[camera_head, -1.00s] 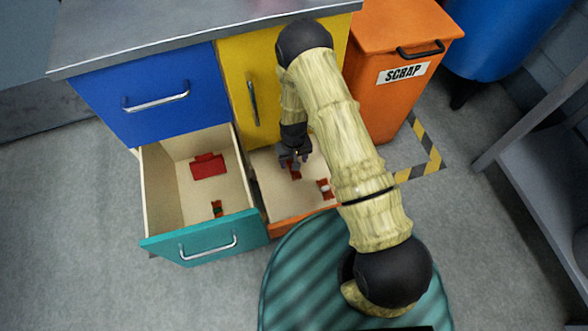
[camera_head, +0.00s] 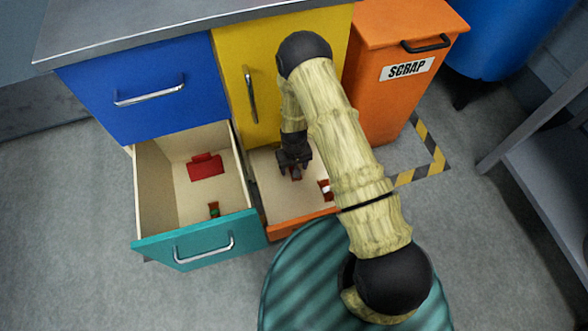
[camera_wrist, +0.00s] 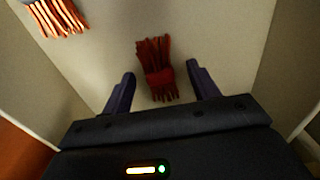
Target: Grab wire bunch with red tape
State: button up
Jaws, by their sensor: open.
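The wire bunch with red tape (camera_wrist: 156,68) lies on the bottom of the open orange-fronted drawer. In the wrist view its taped part and lower end show between my fingertips, and its far end extends beyond them. In the head view it is mostly hidden under my gripper, with a bit of red showing (camera_head: 296,174). My gripper (camera_wrist: 160,82) is open, with one finger on each side of the bunch and a visible gap on both sides. In the head view my gripper (camera_head: 295,165) is inside the drawer. I cannot tell its exact height above the bunch.
Another wire bunch (camera_wrist: 56,18) with a white band lies in the same drawer; it also shows in the head view (camera_head: 325,190). The teal drawer (camera_head: 190,252) stands open at left, holding a red item (camera_head: 206,167) and a small bunch (camera_head: 214,210). Drawer walls surround my gripper.

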jog(key=c, duration=1.1)
jog(key=shift+r, duration=0.1)
jog(key=shift+r, duration=0.25)
notch_tip(320, 180, up, 12)
jog(key=p, duration=0.8)
jog(key=s+d+p, duration=0.1)
jog(key=s, duration=0.4)
jog(key=s+d+p, duration=0.1)
jog(key=s+d, duration=0.1)
jog(key=s, duration=0.4)
jog(key=s+d+p, duration=0.2)
jog(key=s, duration=0.4)
jog(key=shift+s+f, duration=0.15)
jog(key=shift+f, duration=0.2)
